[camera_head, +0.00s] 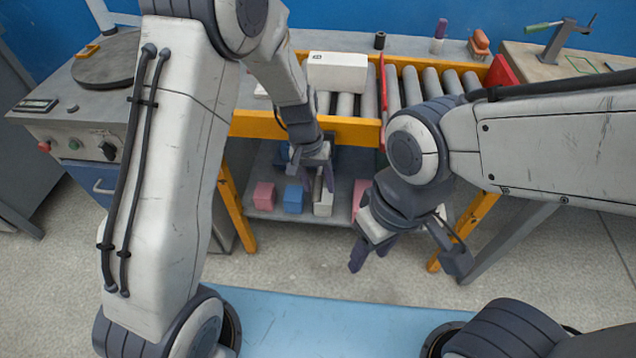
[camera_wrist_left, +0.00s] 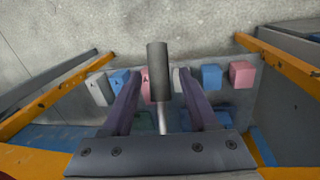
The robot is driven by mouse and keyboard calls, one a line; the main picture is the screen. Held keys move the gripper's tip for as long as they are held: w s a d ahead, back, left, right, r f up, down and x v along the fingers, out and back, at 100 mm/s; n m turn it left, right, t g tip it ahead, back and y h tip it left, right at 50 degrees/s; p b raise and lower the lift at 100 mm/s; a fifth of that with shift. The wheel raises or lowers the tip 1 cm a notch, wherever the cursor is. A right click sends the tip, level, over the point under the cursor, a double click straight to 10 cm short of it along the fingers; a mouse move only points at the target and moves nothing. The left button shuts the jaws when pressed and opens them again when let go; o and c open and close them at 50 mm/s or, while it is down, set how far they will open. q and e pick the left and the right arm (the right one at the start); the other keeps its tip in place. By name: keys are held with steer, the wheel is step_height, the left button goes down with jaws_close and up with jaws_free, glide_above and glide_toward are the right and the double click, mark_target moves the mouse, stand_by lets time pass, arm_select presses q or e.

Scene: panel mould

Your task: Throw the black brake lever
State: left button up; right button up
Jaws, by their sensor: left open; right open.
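The black brake lever shows in the left wrist view as a dark cylindrical grip (camera_wrist_left: 157,70) on a thin bright rod. It stands between the two fingers of my left gripper (camera_wrist_left: 157,80), with a visible gap on each side. The gripper is open. In the head view my left gripper (camera_head: 323,184) points down at the front of the yellow conveyor frame (camera_head: 262,127); I cannot make out the lever there, behind the arm and fingers. My right gripper (camera_head: 372,250) is open and empty, low in front of the conveyor, apart from the lever.
A white box (camera_head: 338,73) sits on the rollers (camera_head: 410,90), left of a red upright bar (camera_head: 383,88). Pink, blue and white blocks lie on the lower shelf (camera_head: 266,160). A grey control bench (camera_head: 45,125) stands left; floor in front is clear.

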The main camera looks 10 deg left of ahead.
arm_select(q)
jaws_close()
stand_by(1.4)
